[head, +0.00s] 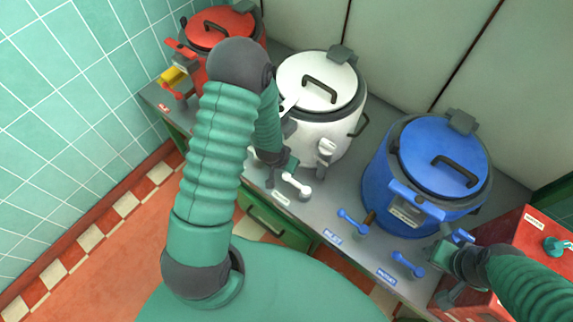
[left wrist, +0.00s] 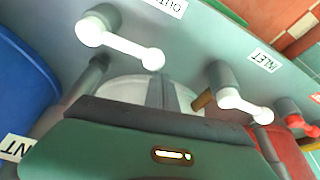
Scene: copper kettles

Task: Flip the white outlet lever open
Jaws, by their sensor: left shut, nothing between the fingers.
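The white outlet lever (head: 297,184) sits on the grey counter in front of the white kettle (head: 325,135). In the left wrist view the lever (left wrist: 122,44) shows large at the upper left, beside a partly cut-off label starting "OUT". Its arm slants from a round hub down to a ball end. My left gripper (head: 280,172) is shut and empty, just left of the lever in the head view; I cannot tell whether they touch. The wrist view shows its green housing across the bottom. My right gripper (head: 444,272) is near the blue kettle's front right; its opening is unclear.
A second white lever (left wrist: 245,105) stands beside the INLET label (left wrist: 264,60). A red lever (left wrist: 298,120) is beyond it. The blue kettle (head: 440,165) and its two blue levers stand to the right; the red kettle (head: 217,28) is at back left. A red box (head: 520,250) is at right.

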